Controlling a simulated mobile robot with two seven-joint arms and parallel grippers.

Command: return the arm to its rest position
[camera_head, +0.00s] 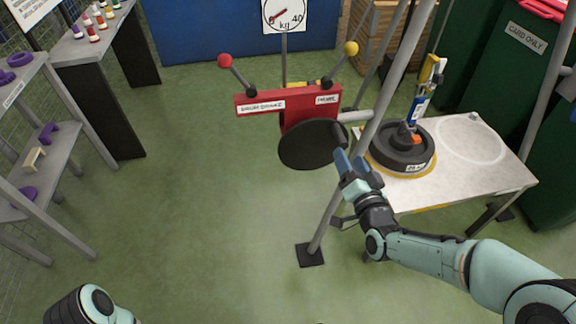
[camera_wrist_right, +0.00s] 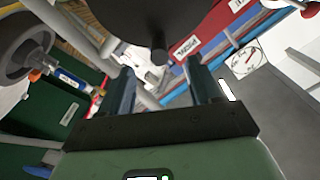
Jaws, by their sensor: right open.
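My right arm reaches in from the lower right of the head view. Its gripper (camera_head: 343,163) is just right of a black disc (camera_head: 308,150) that hangs below a red labelled housing (camera_head: 262,103). In the right wrist view the gripper's two dark fingers (camera_wrist_right: 163,85) stand apart with nothing held between them. A dark peg (camera_wrist_right: 158,52) on the disc shows beyond the gap; I cannot tell if a finger touches it. Part of my left arm (camera_head: 95,303) shows at the bottom left of the head view, its gripper out of view.
A slanted grey post (camera_head: 335,205) stands close beside my right gripper. A white table (camera_head: 420,192) at right bears black weight plates (camera_head: 388,160). Levers with a red knob (camera_head: 225,61) and a yellow knob (camera_head: 351,48) rise from the housing. Shelves (camera_head: 55,175) stand left; the middle floor is clear.

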